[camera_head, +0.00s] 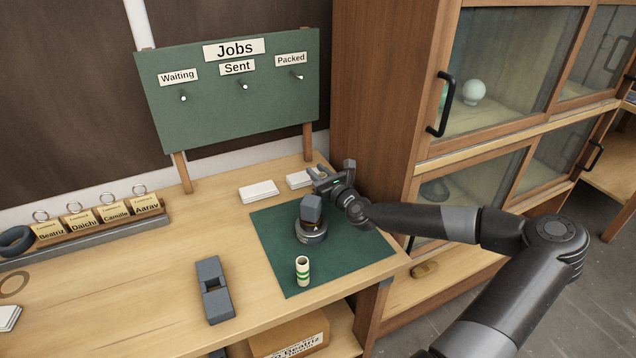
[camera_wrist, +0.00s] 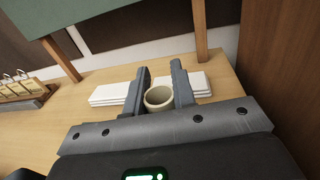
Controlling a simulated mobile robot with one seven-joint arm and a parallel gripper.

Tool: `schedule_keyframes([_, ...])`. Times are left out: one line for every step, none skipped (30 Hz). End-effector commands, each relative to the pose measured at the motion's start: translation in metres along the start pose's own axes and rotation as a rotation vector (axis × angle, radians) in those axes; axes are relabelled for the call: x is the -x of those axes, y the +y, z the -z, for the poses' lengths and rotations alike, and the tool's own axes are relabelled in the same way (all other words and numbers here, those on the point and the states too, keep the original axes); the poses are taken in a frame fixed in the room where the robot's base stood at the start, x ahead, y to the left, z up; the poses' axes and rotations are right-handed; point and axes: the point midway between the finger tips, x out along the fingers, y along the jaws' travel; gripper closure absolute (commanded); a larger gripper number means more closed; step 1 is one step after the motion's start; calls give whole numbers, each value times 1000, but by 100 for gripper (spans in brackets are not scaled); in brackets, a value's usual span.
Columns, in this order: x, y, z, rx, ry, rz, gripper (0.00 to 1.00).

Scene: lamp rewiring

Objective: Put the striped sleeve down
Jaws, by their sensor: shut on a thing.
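My gripper (camera_head: 319,176) is over the back of the green mat (camera_head: 275,260), near its right side. In the wrist view its two fingers (camera_wrist: 160,75) are shut on a cream sleeve (camera_wrist: 158,98), a hollow tube whose open rim faces the camera. Its side is mostly hidden, so I cannot tell whether it is striped or touches anything below. Another cream sleeve with green bands (camera_head: 302,271) stands upright on the front of the mat, apart from my gripper.
A dark round base with an upright grey block (camera_head: 311,232) stands on the mat beside my gripper. White card stacks (camera_head: 258,192) lie behind the mat. A slotted grey block (camera_head: 214,290) lies to its left. A wooden cabinet (camera_head: 385,100) rises at the right.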

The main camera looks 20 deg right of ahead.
Motion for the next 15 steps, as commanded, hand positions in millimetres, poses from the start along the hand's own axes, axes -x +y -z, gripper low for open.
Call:
schedule_keyframes([0, 0, 8, -2, 1, -1, 97])
schedule_keyframes([0, 0, 12, -2, 1, -1, 97])
schedule_keyframes([0, 0, 19, -3, 2, -1, 97])
schedule_keyframes([0, 1, 23, -2, 2, -2, 97])
schedule_keyframes([0, 1, 26, -2, 1, -1, 97])
schedule_keyframes([0, 1, 28, -2, 0, -1, 97])
schedule_keyframes([0, 1, 29, -1, 0, -1, 97])
schedule_keyframes([0, 1, 29, 0, 0, -1, 97])
schedule_keyframes([0, 0, 29, 0, 0, -1, 97])
schedule_keyframes([0, 0, 28, 0, 0, -1, 97])
schedule_keyframes([0, 0, 28, 0, 0, -1, 97])
schedule_keyframes([0, 0, 28, 0, 0, -1, 97])
schedule_keyframes([0, 0, 29, -1, 0, -1, 97])
schedule_keyframes([0, 0, 29, -1, 0, -1, 97])
schedule_keyframes([0, 0, 30, -2, 0, -1, 97])
